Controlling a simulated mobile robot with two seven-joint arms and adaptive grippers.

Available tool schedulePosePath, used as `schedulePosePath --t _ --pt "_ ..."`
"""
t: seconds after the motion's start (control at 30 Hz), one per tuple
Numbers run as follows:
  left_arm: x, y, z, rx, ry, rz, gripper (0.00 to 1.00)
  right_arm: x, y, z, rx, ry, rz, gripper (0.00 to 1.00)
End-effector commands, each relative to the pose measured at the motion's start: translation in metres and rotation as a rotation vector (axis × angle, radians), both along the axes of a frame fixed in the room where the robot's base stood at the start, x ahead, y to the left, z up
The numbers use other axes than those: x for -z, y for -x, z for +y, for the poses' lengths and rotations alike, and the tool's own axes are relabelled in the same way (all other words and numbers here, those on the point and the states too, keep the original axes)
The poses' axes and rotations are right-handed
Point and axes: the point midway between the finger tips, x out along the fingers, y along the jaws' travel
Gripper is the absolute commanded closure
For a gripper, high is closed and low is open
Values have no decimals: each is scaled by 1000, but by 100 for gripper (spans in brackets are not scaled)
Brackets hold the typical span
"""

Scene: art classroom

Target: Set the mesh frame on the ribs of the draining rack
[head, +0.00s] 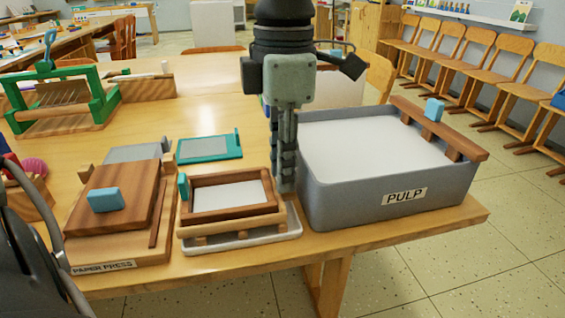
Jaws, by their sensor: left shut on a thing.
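A brown wooden frame with a pale, flat centre, which I take as the mesh frame (233,209), sits over the draining rack (240,241) at the front of the table. A teal tab (183,187) stands at its left end. The rack shows light wooden ribs on a white tray. My left gripper (286,184) points down at the frame's right end, its fingers shut there; the gripped part is hidden by them. The frame looks level and low over the ribs; I cannot tell if it touches them. My right gripper is not in view.
A grey vat (345,203) marked PULP stands close to the right of the gripper, with a wooden bar (467,149) across its far end. A paper press (120,245) is left of the rack. A teal-rimmed screen (210,147) lies behind.

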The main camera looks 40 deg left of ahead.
Motion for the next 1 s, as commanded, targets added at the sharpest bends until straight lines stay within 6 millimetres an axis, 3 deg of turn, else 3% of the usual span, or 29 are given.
schedulePosePath --t 0.03,0.23,0.57,0.77,1.0 --pt "0 0 0 0 0 0 75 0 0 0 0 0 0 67" --pt "0 0 0 0 0 0 52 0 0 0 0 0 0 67" --pt "-3 0 0 0 0 -1 52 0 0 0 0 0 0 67" --pt "-32 -1 0 -2 0 -5 52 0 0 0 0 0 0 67" --pt "-83 -2 0 -1 -1 -5 52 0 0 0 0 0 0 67"
